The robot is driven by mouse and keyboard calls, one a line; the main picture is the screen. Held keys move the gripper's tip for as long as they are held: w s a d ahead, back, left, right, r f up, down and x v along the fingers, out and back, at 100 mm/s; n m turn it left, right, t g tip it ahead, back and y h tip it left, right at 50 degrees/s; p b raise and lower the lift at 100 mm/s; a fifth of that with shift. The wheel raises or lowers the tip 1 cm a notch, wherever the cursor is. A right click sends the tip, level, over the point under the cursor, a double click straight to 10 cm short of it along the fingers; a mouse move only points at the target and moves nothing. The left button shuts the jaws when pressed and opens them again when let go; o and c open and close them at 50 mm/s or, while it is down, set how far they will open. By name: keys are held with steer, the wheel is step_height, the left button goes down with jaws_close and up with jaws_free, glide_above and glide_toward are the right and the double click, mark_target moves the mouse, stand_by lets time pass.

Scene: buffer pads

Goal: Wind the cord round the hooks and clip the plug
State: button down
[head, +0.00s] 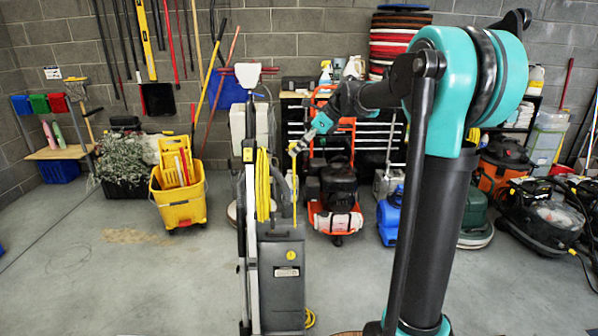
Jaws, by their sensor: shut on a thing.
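An upright floor machine (281,285) with a dark grey body and a tall handle stands on the floor near the middle. Loops of yellow cord (262,185) hang along its handle column. The hooks are too small or too covered to make out. My gripper (297,147) reaches in from the right, just right of the loops and at about the height of their top. It is shut on the yellow cord, and a length hangs below it towards the machine's body. I cannot make out the plug.
A yellow mop bucket (180,193) stands to the left. An orange-framed machine (335,212) and a blue machine (389,217) stand behind to the right. Dark vacuums (545,210) crowd the far right. The floor at the front left is clear.

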steer(key=w+f, duration=0.3)
steer(key=w, duration=0.7)
steer(key=s+f, duration=0.3)
steer(key=f, duration=0.5)
steer(key=s+f, duration=0.3)
steer(key=f, duration=0.5)
steer(key=s+f, duration=0.3)
steer(key=f, duration=0.5)
steer(key=shift+s+f, duration=0.1)
steer(key=s+f, duration=0.1)
steer(key=s, duration=0.6)
steer(key=shift+s, duration=0.15)
